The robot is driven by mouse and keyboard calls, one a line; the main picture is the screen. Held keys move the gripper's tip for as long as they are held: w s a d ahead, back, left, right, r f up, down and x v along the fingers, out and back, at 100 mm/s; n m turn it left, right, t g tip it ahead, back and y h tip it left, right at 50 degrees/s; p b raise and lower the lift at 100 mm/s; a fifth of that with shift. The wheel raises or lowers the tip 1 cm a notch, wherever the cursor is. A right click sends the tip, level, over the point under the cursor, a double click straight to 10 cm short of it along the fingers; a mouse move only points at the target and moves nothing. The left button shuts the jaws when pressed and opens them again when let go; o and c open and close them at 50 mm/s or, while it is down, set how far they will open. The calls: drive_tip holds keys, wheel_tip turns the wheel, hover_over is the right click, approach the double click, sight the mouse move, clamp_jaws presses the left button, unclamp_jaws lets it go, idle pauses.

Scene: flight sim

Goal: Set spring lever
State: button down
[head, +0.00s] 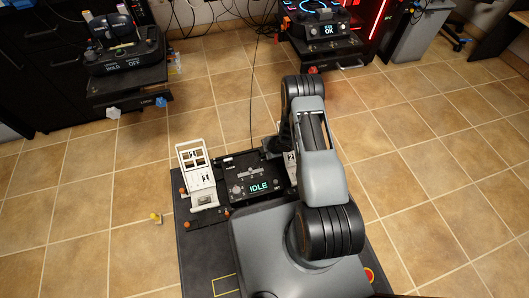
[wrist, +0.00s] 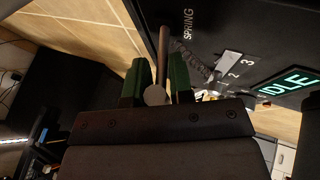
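In the wrist view the spring lever (wrist: 163,50) is a thin metal rod with a pale rounded end (wrist: 155,95), beside the white word SPRING on a black panel (wrist: 235,25). My gripper (wrist: 157,78) has its two green-padded fingers on either side of the lever, close to its rounded end. I cannot tell whether the pads press on it. In the head view the black panel (head: 240,168) has a lit IDLE display (head: 259,187). My arm covers the panel's right side there, hiding the lever and my gripper.
A white panel with switches (head: 196,165) stands left of the black panel. A pale selector marked 2 and 3 (wrist: 232,65) is near the lever. Consoles stand at the back left (head: 125,50) and back centre (head: 320,25). Tiled floor (head: 440,190) is clear on the right.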

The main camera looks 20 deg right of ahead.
drive_tip(key=shift+w+a+r+t, duration=0.15)
drive_tip(key=shift+w+r+t, duration=0.15)
drive_tip(key=shift+t, duration=0.1)
drive_tip(key=c, duration=1.2)
unclamp_jaws()
drive_tip(key=shift+o, duration=0.6)
drive_tip(key=shift+s+f, duration=0.15)
drive_tip(key=shift+s, duration=0.05)
drive_tip(key=p+v, duration=0.6)
drive_tip(key=v, duration=0.8)
drive_tip(key=shift+w+f, duration=0.1)
